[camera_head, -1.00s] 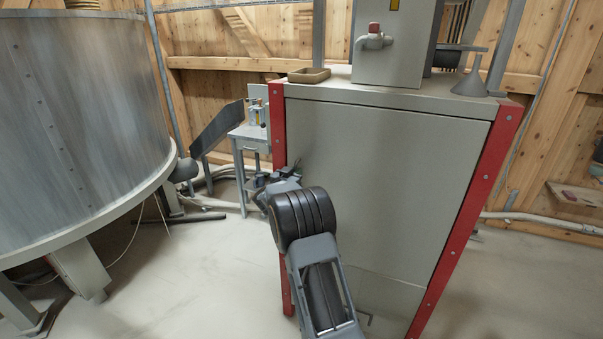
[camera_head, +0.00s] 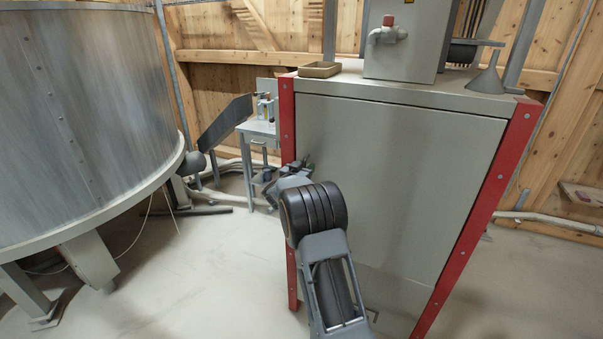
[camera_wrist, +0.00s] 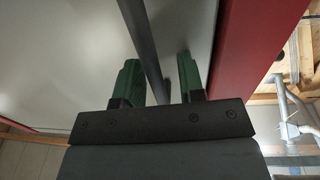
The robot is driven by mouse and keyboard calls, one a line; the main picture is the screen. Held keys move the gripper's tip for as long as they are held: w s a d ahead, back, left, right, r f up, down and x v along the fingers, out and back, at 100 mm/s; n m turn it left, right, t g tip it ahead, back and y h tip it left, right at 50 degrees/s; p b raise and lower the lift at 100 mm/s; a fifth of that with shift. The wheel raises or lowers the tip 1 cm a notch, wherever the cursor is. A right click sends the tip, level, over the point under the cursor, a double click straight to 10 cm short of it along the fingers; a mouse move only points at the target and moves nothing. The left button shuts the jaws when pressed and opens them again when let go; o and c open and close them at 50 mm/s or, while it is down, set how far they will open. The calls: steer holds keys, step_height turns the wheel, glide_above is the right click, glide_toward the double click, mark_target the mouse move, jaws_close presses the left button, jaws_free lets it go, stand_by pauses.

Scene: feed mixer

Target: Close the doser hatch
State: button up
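The doser hatch (camera_head: 400,170) is a large grey front panel between two red posts of the doser cabinet. It looks flush or nearly flush in the head view; a small gap cannot be ruled out. My gripper (camera_head: 305,163) is at the hatch's left side, close to the left red post (camera_head: 288,120). In the wrist view my gripper (camera_wrist: 160,80) shows two green fingers standing apart. A dark upright strip (camera_wrist: 146,45) runs between them, with visible space beside the right finger. I cannot tell whether it is a handle or the panel's edge, or whether a finger touches it.
A large round grey mixer tub (camera_head: 80,120) stands at the left. A small grey table (camera_head: 258,127) is behind the cabinet's left side. A tray (camera_head: 320,69) and a funnel (camera_head: 490,78) are on the cabinet top. The floor (camera_head: 190,290) between tub and cabinet is clear.

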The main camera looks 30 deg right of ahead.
steer(key=b+v, duration=0.1)
steer(key=v, duration=1.2)
steer(key=shift+s+a, duration=0.15)
steer(key=shift+a, duration=0.1)
steer(key=w+a+f+n+t+y, duration=0.25)
steer(key=a+f+n+y, duration=0.25)
steer(key=a+f+y, duration=0.45)
steer(key=s+a+r+n+g+y+p, duration=0.1)
steer(key=s+a+r+n+g+y, duration=0.15)
steer(key=s+a+y, duration=0.45)
steer(key=s+r+n+g+p, duration=0.2)
steer(key=s+r+g, duration=0.1)
steer(key=s, duration=0.9)
steer(key=s+d+r+n+g+h+p, duration=0.1)
steer(key=s+r, duration=0.4)
steer(key=s, duration=0.7)
steer(key=shift+s+d+r+n+g+p, duration=0.25)
steer(key=shift+r+n+g+p, duration=0.15)
steer(key=shift+n+g+p, duration=0.4)
